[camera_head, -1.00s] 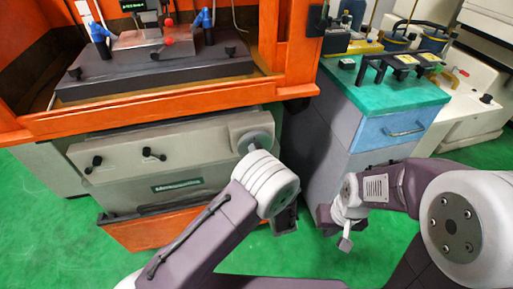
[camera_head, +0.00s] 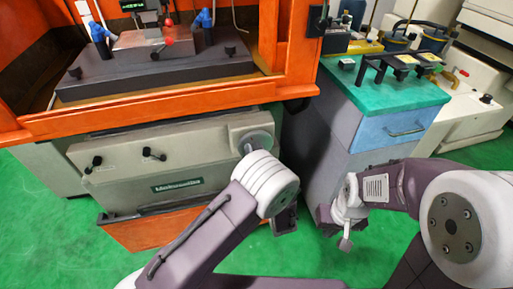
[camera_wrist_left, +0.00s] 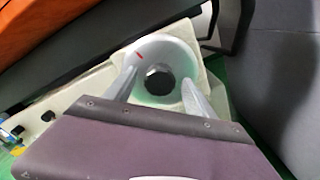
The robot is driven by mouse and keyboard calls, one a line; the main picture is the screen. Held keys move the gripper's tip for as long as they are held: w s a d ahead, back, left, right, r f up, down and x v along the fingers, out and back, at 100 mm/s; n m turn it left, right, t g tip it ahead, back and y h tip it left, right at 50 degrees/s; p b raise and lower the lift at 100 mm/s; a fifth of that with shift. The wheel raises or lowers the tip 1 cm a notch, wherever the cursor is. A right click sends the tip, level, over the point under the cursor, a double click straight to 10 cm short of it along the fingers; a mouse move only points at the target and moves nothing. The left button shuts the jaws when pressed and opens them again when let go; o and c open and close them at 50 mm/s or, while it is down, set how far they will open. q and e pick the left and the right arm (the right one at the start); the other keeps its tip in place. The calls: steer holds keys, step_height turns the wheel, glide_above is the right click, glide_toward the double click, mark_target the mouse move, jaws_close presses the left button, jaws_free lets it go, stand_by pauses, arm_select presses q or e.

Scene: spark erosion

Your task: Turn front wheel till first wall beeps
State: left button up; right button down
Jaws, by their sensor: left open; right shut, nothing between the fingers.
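The front wheel (camera_head: 254,137) is a round grey handwheel on the right of the machine's pale front panel. In the left wrist view the wheel (camera_wrist_left: 181,54) is a pale dish with a dark round hub (camera_wrist_left: 158,77) and a small red mark on its rim. My left gripper (camera_wrist_left: 158,84) is open, its two fingers on either side of the hub. Whether they touch the hub is not clear. In the head view my left wrist partly hides the wheel. My right gripper (camera_head: 345,240) is shut and empty, low in front of the grey cabinet.
The orange machine frame (camera_head: 150,115) rises above the panel, with a dark work table (camera_head: 150,75) inside. Two more black knobs sit on the panel's left. A grey cabinet with a green top (camera_head: 400,98) stands close on the right. Green floor is clear in front.

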arm_select(q)
steer(key=shift+s, duration=0.1)
steer(key=p+v, duration=0.1)
steer(key=v, duration=0.8)
steer(key=shift+p, duration=0.4)
steer(key=shift+r, duration=0.1)
